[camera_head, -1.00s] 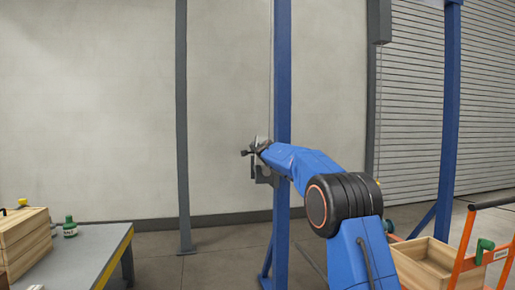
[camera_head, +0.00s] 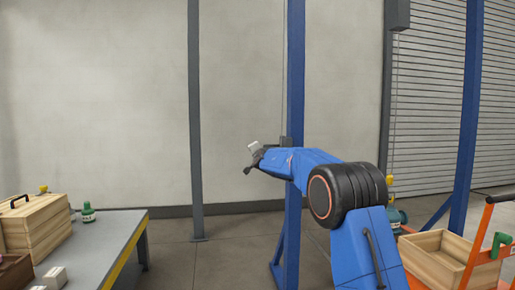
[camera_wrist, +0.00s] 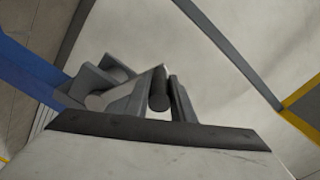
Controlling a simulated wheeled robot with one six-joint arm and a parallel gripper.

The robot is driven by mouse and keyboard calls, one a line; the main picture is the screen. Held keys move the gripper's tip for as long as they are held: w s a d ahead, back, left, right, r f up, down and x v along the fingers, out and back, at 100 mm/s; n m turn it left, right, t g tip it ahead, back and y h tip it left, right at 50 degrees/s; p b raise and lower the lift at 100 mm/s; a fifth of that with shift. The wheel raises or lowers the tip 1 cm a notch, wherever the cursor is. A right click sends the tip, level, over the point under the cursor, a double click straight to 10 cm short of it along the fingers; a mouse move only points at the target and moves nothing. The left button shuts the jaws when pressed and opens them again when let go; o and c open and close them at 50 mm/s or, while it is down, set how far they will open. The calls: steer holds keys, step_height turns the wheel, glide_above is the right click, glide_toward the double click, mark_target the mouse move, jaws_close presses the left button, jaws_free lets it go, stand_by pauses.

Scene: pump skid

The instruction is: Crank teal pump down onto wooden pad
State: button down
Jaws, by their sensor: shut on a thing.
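My gripper (camera_head: 253,163) is at the winch on the blue post, left of the post in the head view. In the wrist view my gripper (camera_wrist: 161,98) is shut on the dark round crank handle (camera_wrist: 159,88). The grey winch parts (camera_wrist: 98,88) show just left of it. The teal pump (camera_head: 397,217) is right of my arm, under a yellow hook (camera_head: 390,182) on a thin cable. My arm and the wooden crate hide part of the pump. I cannot make out the wooden pad or the pump's underside.
An open wooden crate (camera_head: 425,262) and an orange cart frame (camera_head: 478,245) stand at right. The floor between table and blue post (camera_head: 296,80) is clear.

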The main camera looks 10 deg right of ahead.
steer(key=shift+f+n, duration=0.6)
steer(key=shift+f, duration=0.4)
steer(key=c, duration=1.5)
jaws_free()
steer(key=shift+w+d+f, duration=0.1)
steer(key=shift+w, duration=0.05)
steer(key=shift+c, duration=0.2)
steer(key=shift+s+a+r, duration=0.2)
steer(key=shift+s, duration=0.3)
steer(key=s, duration=1.6)
steer(key=shift+s, duration=0.3)
steer(key=shift+d, duration=0.1)
